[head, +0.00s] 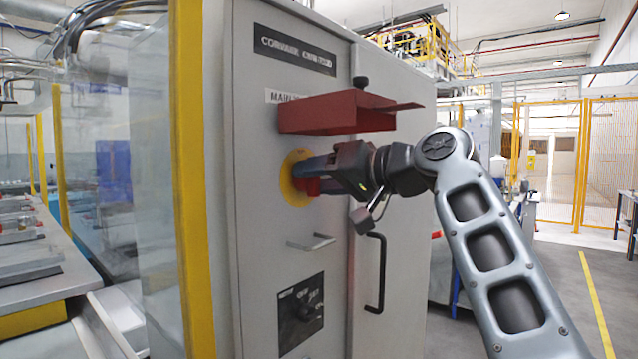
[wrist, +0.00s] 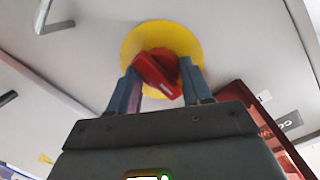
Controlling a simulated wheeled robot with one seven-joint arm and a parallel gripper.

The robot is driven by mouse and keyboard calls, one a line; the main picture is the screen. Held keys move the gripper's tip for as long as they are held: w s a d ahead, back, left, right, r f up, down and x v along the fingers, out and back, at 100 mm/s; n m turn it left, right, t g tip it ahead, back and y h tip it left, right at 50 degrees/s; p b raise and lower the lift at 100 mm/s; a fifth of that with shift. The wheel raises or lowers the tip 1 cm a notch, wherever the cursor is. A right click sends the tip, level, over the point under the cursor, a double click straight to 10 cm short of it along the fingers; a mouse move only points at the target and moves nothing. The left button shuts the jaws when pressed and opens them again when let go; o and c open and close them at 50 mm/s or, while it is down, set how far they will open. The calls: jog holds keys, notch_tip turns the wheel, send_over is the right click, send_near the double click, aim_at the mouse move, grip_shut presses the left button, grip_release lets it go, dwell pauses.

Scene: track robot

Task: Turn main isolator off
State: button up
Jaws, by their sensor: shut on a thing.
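The main isolator is a red rotary handle (wrist: 157,75) on a round yellow plate (head: 295,178), on the front of a grey cabinet. My gripper (head: 312,178) is at the handle, with its blue-grey fingers on either side of it. In the wrist view, my gripper (wrist: 155,88) is shut on the red handle, which sits tilted between the fingertips. The handle also shows in the head view (head: 311,187), partly hidden by the fingers. A label starting "MAIN" (head: 282,97) is above, partly covered.
A red box-like cover (head: 322,113) juts out just above my gripper and shows in the wrist view (wrist: 243,105). A small handle (head: 311,243), a black selector panel (head: 301,312) and a black door handle (head: 376,275) are below. A yellow post (head: 188,180) stands at left.

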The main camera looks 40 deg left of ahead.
jog(key=shift+f, duration=0.2)
dwell(0.4)
jog(key=o, duration=1)
jog(key=shift+r, duration=0.15)
jog(key=shift+o, duration=0.2)
jog(key=d+r+b, duration=0.1)
jog(key=d, duration=0.6)
jog(key=shift+s+d, duration=0.3)
jog(key=shift+d, duration=0.05)
